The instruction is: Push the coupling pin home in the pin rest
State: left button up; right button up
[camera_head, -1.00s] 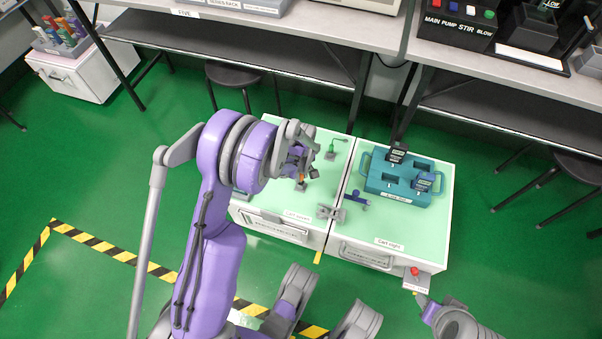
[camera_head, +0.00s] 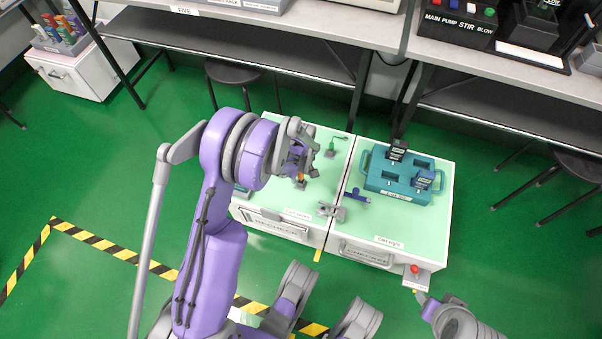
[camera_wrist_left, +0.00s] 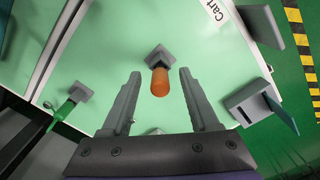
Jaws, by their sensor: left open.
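An orange pin (camera_wrist_left: 160,82), which I take for the coupling pin, stands in a small grey block (camera_wrist_left: 159,55), likely the pin rest. How deep the pin sits cannot be told. My left gripper (camera_wrist_left: 160,74) is open, with one finger on each side of the pin and gaps between. In the head view my left gripper (camera_head: 296,160) hangs over the left cart (camera_head: 270,205), and the orange pin (camera_head: 300,177) shows just below it. The right arm's end (camera_head: 446,308) shows at the lower right; its jaws cannot be made out.
A grey bracket (camera_head: 330,210) and a blue-handled part (camera_head: 357,194) lie near the carts' seam. A teal rack (camera_head: 400,186) with dark testers stands on the right cart (camera_head: 425,225). A green hooked part (camera_head: 331,147) stands behind the gripper. A red button (camera_head: 414,268) is at the front right.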

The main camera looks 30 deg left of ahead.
pick_arm(q)
jog(key=shift+r, duration=0.1)
notch_tip(320, 180, up, 11)
jog(key=p, duration=0.3)
